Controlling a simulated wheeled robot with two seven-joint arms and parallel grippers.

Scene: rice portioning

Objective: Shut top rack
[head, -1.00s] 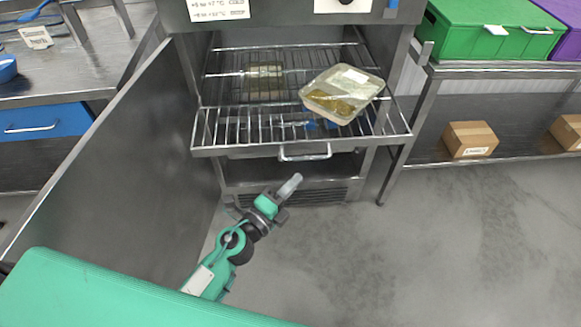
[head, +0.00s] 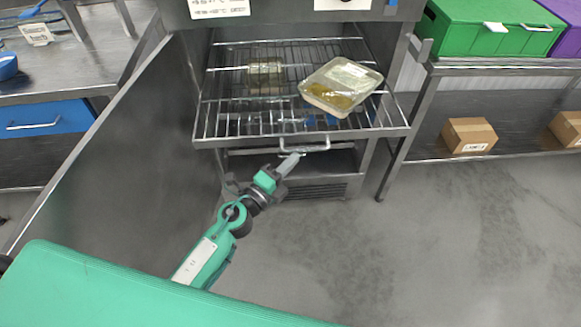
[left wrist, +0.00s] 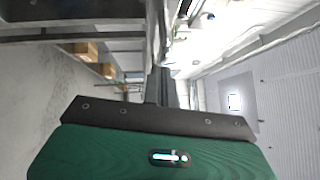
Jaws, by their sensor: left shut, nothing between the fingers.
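The top rack (head: 225,128) is a wire shelf with a handle (head: 304,146) on its front, pulled partly out of the open metal cabinet. A sealed food tray (head: 341,87) lies on its right part, and another packed tray (head: 265,75) lies further back. My left gripper (head: 290,163) is shut and empty, with its tip at or just below the left part of the handle; I cannot tell if they touch. In the left wrist view the closed fingers (left wrist: 160,88) point away from the camera. My right gripper is not in view.
The cabinet door (head: 125,150) stands open on the left. A shelf unit on the right holds a green crate (head: 490,28) and a cardboard box (head: 469,136). A blue drawer (head: 45,120) is at the left. The floor at right is clear.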

